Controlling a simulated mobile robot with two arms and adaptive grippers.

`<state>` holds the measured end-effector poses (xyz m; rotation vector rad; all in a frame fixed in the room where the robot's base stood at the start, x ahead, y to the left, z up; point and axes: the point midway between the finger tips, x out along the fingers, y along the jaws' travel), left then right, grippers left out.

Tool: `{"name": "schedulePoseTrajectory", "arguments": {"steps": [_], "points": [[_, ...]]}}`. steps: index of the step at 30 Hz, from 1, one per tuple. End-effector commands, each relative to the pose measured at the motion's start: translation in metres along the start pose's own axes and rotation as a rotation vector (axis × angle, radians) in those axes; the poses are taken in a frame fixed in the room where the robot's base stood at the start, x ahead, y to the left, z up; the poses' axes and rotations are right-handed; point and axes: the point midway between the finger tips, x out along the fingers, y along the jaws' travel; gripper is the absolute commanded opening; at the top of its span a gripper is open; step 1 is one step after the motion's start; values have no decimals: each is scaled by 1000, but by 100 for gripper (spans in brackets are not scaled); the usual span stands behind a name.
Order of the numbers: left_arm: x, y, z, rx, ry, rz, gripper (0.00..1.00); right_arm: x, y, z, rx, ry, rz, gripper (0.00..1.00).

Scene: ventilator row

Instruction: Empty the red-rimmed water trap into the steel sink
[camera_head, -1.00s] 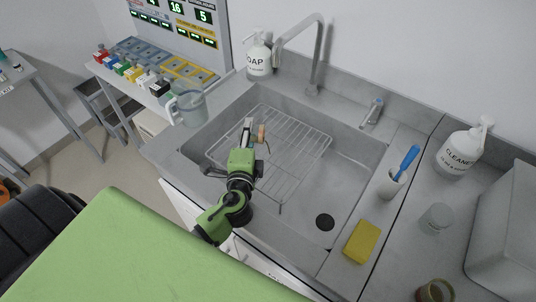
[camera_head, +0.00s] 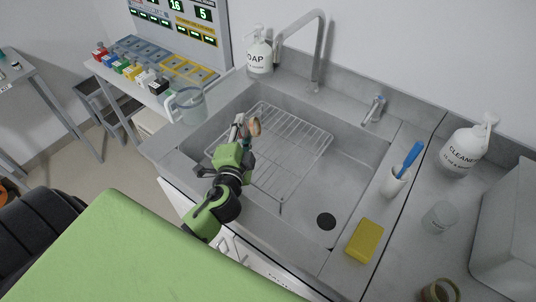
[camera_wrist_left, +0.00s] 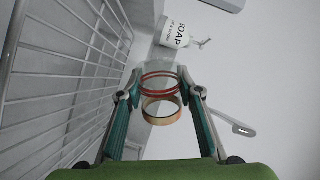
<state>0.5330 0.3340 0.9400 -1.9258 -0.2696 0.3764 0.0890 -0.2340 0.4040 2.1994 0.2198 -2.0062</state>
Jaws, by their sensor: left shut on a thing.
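The red-rimmed water trap (camera_wrist_left: 160,82) is a clear cup with red rings and a tan rim, seen between my left fingers in the left wrist view. In the head view its tan end (camera_head: 254,127) shows beside the fingertips; most of its body is hidden or hard to make out. My left gripper (camera_head: 242,131) is shut on it, above the left part of the steel sink (camera_head: 345,178). The trap looks tilted, with its tan end turned to the right in the head view. Whether water is in it I cannot tell. My right gripper is not in view.
A wire rack (camera_head: 300,140) covers the sink's left part; the drain (camera_head: 326,221) is clear. A faucet (camera_head: 318,50) and soap bottle (camera_head: 259,55) stand behind, a jug (camera_head: 188,106) at left. A sponge (camera_head: 365,240), brush cup (camera_head: 393,184), clear cup (camera_head: 438,217) and cleaner bottle (camera_head: 463,150) are at right.

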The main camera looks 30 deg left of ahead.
Motion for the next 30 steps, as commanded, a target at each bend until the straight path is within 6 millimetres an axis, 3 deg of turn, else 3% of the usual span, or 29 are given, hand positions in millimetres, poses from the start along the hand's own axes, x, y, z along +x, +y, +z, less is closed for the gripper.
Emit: {"name": "schedulePoseTrajectory", "arguments": {"steps": [12,20,30], "points": [[-4,-30,-8,-554,64,21,11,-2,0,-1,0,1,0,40],[-7,-57,8,-864,101,34,11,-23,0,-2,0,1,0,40],[-8,-74,20,-1149,137,49,11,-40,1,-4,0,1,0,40]]}}
